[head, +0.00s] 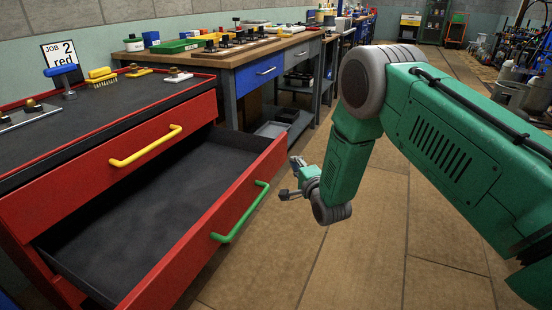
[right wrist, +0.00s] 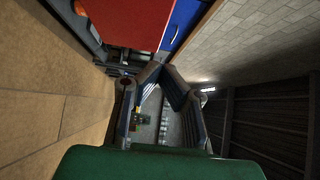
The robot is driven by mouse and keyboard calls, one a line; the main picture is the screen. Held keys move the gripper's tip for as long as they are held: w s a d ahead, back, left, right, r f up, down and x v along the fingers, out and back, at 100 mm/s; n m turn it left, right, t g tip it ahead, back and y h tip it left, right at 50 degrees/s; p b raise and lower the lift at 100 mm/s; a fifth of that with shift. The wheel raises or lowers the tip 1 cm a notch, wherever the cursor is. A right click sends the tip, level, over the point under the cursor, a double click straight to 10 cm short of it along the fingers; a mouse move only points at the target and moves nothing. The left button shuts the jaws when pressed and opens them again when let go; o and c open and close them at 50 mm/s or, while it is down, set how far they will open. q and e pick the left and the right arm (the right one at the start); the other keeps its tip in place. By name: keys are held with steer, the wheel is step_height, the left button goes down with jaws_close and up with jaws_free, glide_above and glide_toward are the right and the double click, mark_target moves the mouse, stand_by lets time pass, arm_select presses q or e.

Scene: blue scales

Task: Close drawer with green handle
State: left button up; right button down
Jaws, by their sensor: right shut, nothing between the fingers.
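The red drawer (head: 190,268) with the green handle (head: 240,212) is pulled far out of the red cabinet, and its dark inside is empty. My right gripper (head: 289,178) is shut and empty, in the air to the right of the drawer's front and apart from the green handle. In the right wrist view its fingers (right wrist: 163,72) come together at the tips, and a red panel (right wrist: 125,22) shows beyond them. The green handle is not visible in that view. My left gripper is not in view.
Above the open drawer is a red drawer with a yellow handle (head: 146,146). Brushes and a "JOB 2 red" sign (head: 62,54) are on the cabinet top. A workbench with a blue drawer (head: 258,72) stands behind. The tiled floor (head: 350,265) in front is clear.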

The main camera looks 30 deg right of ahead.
mark_target(274, 149)
steer(key=w+b, duration=0.1)
steer(key=w, duration=0.2)
steer(key=w+a+b, duration=0.1)
steer(key=w, duration=0.2)
steer(key=shift+a+f, duration=0.1)
steer(key=shift+w+a, duration=0.45)
steer(key=shift+w, duration=0.15)
